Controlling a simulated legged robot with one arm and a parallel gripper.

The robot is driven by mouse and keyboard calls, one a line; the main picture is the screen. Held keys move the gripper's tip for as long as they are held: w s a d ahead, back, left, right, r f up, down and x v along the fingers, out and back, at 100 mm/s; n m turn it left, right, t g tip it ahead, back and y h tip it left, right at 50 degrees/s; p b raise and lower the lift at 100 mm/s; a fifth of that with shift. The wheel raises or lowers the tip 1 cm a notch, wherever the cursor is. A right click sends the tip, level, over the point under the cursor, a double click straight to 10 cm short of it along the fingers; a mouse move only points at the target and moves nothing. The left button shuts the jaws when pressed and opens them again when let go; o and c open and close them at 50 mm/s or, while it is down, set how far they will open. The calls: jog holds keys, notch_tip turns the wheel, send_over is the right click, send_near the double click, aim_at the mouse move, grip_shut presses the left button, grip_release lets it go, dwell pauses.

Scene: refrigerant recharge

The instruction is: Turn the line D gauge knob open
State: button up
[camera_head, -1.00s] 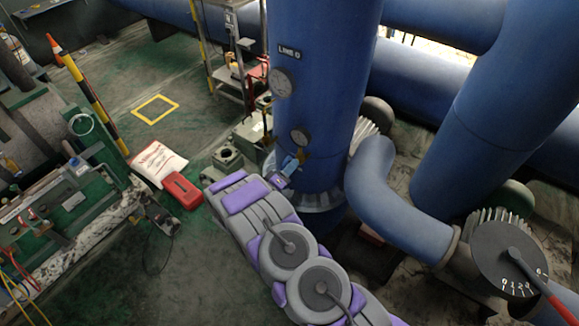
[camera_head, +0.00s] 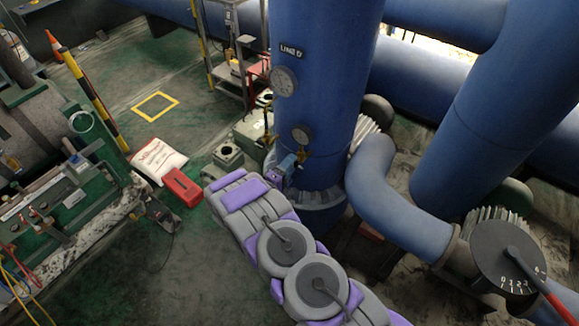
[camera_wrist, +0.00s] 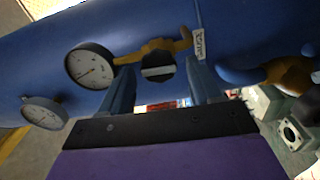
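The blue vertical pipe (camera_head: 330,60) carries a LINE D label (camera_head: 291,52). Below it are a larger gauge (camera_head: 284,81) and a smaller gauge (camera_head: 302,134). A brass fitting (camera_head: 304,154) sits just below the smaller gauge. In the wrist view, a gauge (camera_wrist: 90,66) joins a brass valve with a dark knob (camera_wrist: 158,66), seen face-on. My gripper (camera_head: 288,164) is close to the pipe at this fitting. In the wrist view its two blue fingers (camera_wrist: 160,80) stand apart, one each side of the knob, with visible gaps; contact is not seen.
Another brass valve with a blue handle (camera_wrist: 285,74) is to the right in the wrist view, and a second gauge (camera_wrist: 45,112) to the left. A curved blue pipe (camera_head: 385,195) is right of my arm. A red box (camera_head: 183,187) lies on the floor to the left.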

jog(key=b+v, duration=0.1)
jog(key=v, duration=0.6)
dwell(0.4)
jog(key=shift+s+d, duration=0.1)
jog(key=shift+d, duration=0.15)
